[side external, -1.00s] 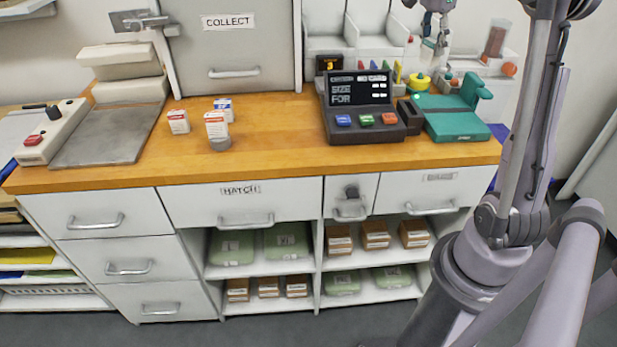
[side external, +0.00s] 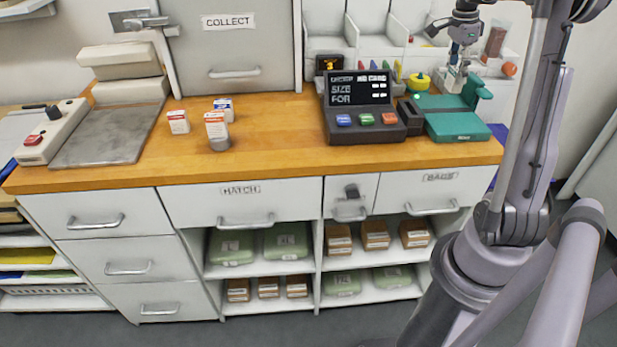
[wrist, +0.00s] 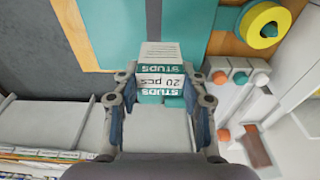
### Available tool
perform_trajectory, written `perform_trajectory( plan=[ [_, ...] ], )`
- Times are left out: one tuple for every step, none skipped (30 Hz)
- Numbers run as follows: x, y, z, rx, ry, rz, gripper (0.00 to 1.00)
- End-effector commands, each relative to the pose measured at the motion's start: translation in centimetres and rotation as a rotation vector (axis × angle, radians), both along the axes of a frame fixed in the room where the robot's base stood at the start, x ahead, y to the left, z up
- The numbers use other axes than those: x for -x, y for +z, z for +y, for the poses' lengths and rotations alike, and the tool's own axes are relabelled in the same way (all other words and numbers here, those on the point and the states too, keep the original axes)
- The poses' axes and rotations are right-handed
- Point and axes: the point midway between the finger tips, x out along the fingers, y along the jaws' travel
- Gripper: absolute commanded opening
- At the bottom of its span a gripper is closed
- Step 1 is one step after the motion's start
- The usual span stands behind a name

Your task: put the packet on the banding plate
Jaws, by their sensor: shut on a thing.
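The packet (wrist: 160,80), teal and white and printed "STUDS 20 pcs", is between the two fingers of my gripper (wrist: 161,97) in the wrist view. My gripper is shut on it. In the side external view my gripper (side external: 453,82) is at the back right of the counter, just behind and above the teal device (side external: 458,126). I cannot tell whether the packet touches anything below. No plate is labelled for banding; a flat grey plate (side external: 108,137) lies at the left of the counter, far from my gripper.
A dark display console (side external: 362,108) stands left of the teal device. A yellow knob-like item (side external: 419,81) is close to my gripper. Several small boxes (side external: 217,125) stand mid-left. White bins (side external: 378,50) line the back. The wooden counter (side external: 280,145) is clear in its middle.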

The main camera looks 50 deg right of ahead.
Motion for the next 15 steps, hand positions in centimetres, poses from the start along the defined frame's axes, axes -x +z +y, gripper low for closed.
perform_trajectory(
  plan=[
    [0.0, -0.8, 0.0, 0.0, 0.001, 0.0, 0.13],
    [0.0, -1.1, 0.0, 0.0, 0.001, 0.0, 0.13],
    [0.0, -1.6, 0.0, 0.0, 0.001, 0.0, 0.13],
    [0.0, -1.8, 0.0, 0.0, 0.001, 0.0, 0.13],
    [0.0, -2.0, 0.0, 0.0, 0.001, 0.0, 0.13],
    [0.0, -2.3, 0.0, 0.0, 0.001, 0.0, 0.13],
    [0.0, -2.5, 0.0, 0.0, 0.001, 0.0, 0.13],
    [0.0, -2.8, 0.0, 0.0, 0.001, 0.0, 0.13],
    [0.0, -3.3, 0.0, 0.0, 0.001, 0.0, 0.13],
    [0.0, -3.7, 0.0, 0.0, 0.001, 0.0, 0.13],
    [0.0, -4.1, 0.0, 0.0, 0.001, 0.0, 0.13],
    [0.0, -4.6, 0.0, 0.0, 0.001, 0.0, 0.13],
    [0.0, -5.0, 0.0, 0.0, 0.001, 0.0, 0.13],
    [0.0, -5.2, 0.0, 0.0, 0.001, 0.0, 0.13],
    [0.0, -5.6, 0.0, 0.0, 0.001, 0.0, 0.13]
  ],
)
